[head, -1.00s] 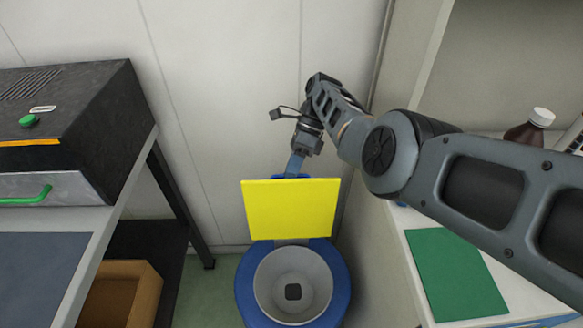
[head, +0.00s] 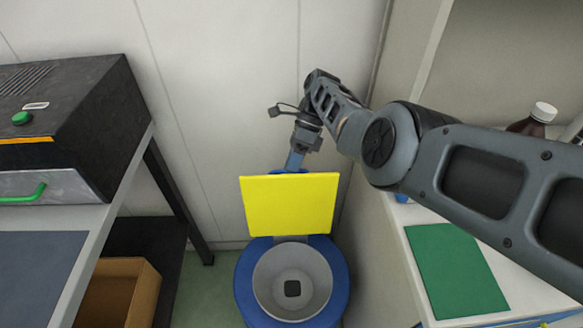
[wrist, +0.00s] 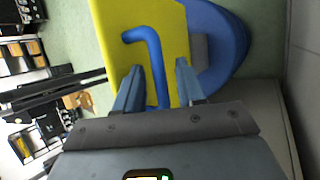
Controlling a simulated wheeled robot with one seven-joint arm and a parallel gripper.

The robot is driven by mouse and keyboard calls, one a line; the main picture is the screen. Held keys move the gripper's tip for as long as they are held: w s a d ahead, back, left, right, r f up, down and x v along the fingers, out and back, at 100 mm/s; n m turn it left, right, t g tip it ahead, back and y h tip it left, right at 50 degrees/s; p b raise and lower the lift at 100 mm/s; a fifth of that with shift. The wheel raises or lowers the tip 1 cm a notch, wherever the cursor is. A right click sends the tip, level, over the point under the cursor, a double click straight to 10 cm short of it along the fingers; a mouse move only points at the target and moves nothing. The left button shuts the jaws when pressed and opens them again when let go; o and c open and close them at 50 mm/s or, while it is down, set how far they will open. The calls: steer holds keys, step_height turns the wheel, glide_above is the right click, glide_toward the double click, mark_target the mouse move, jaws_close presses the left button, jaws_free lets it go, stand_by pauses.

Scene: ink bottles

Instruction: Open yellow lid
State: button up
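The yellow lid (head: 289,204) stands raised, close to upright, at the back of a round blue bin (head: 243,285), whose grey opening (head: 263,285) is uncovered. In the wrist view the lid (wrist: 110,28) fills the upper middle, with a bent blue handle (wrist: 155,55) on it. My gripper (wrist: 160,75) is open, with its two blue fingers apart on either side of the handle's lower part. A strip of yellow shows between the handle and the right finger. In the head view my gripper (head: 294,160) is just behind the lid's top edge, its fingertips partly hidden.
A dark machine (head: 85,120) with a green handle stands on a bench at left, above a cardboard box (head: 140,295). A white counter (head: 415,265) with a green mat (head: 455,272) and a brown bottle (head: 525,127) is at right. The wall is close behind the bin.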

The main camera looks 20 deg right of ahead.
steer(key=shift+r, duration=0.1)
steer(key=b+v, duration=0.2)
steer(key=v, duration=0.5)
steer(key=shift+d+r, duration=0.2)
steer(key=shift+d, duration=0.05)
steer(key=shift+w, duration=0.1)
steer(key=shift+r, duration=0.1)
